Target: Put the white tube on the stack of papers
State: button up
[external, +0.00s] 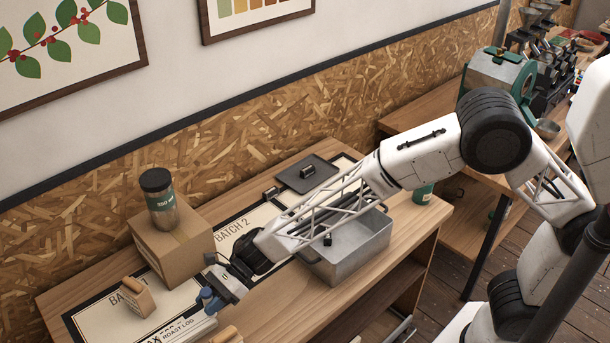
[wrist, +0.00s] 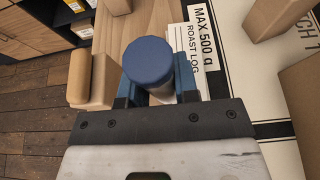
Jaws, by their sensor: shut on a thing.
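The white tube (wrist: 162,93) has a broad blue cap (wrist: 148,60) and sits between the blue fingers of my gripper (wrist: 156,84) in the wrist view. My gripper is shut on it. In the external view, my gripper (external: 209,296) is low over the near left part of the bench, and the tube is mostly hidden there. The stack of papers (wrist: 188,42), marked "ROAST LOG", lies just right of and partly behind the tube in the wrist view. In the external view, the papers (external: 190,331) show below my gripper. I cannot tell whether the tube touches them.
A wooden-handled object (wrist: 80,78) stands left of the tube. A cardboard box (external: 185,250) carries a dark-lidded jar (external: 163,212). A metal bin (external: 350,252) and a dark tray (external: 306,173) are farther right.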

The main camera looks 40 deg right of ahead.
jog(key=shift+w+a+f, duration=0.2)
jog(key=shift+w+a, duration=1.15)
jog(key=shift+a, duration=0.05)
jog(key=shift+w+a, duration=0.3)
jog(key=shift+a, duration=0.05)
jog(key=shift+f, duration=1.75)
jog(key=shift+f, duration=0.15)
jog(key=o, duration=0.9)
